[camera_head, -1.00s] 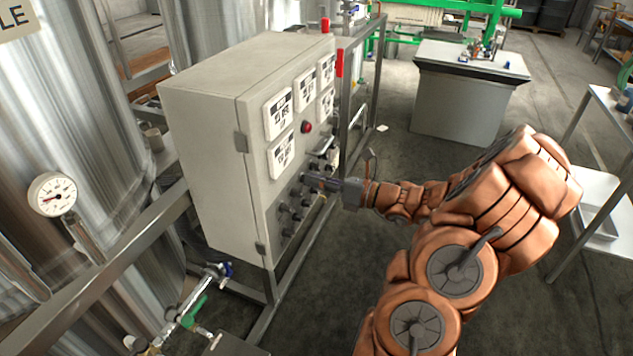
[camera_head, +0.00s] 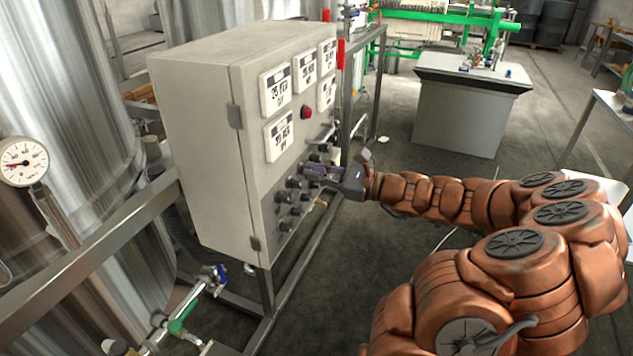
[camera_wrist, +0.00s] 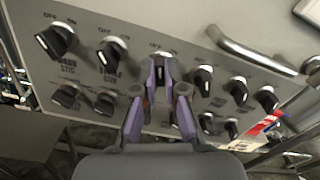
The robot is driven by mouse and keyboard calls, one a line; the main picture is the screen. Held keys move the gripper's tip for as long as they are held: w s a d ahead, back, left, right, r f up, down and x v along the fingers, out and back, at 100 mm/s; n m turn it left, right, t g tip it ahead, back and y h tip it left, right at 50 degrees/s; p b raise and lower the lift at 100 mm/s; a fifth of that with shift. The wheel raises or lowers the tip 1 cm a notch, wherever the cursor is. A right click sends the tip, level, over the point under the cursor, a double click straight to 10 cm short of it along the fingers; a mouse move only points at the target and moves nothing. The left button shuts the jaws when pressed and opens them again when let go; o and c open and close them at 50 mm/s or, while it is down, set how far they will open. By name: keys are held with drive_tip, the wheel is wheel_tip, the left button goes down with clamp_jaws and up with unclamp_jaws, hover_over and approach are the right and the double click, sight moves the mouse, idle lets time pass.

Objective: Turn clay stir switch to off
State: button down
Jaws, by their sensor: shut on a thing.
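The grey control cabinet (camera_head: 205,150) carries rows of black rotary switches with white pointer marks on its front. My gripper (camera_head: 312,171) reaches in from the right. In the wrist view my gripper (camera_wrist: 160,72) has its purple fingers closed around one upper-row switch (camera_wrist: 160,76). Part of the "OFF ON" lettering shows above that switch, and its name is hidden by the fingers. To its left are a switch with a partly legible label (camera_wrist: 112,53) and another (camera_wrist: 55,39). To its right stands another upper switch (camera_wrist: 203,81). I cannot read which switch is the clay stir one.
Lower-row switches, such as one at the left (camera_wrist: 67,95), sit close under the fingers. A metal handle bar (camera_wrist: 250,52) juts from the panel at the upper right. A red button (camera_head: 307,112) and several displays (camera_head: 280,135) are higher on the cabinet.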

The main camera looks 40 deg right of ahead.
drive_tip(key=shift+f+n+b, duration=0.1)
drive_tip(key=shift+n+b, duration=0.65)
drive_tip(key=shift+n, duration=0.05)
drive_tip(key=c, duration=1.2)
unclamp_jaws()
drive_tip(key=shift+c, duration=0.2)
drive_tip(key=shift+s, duration=0.1)
drive_tip(key=v, duration=1.2)
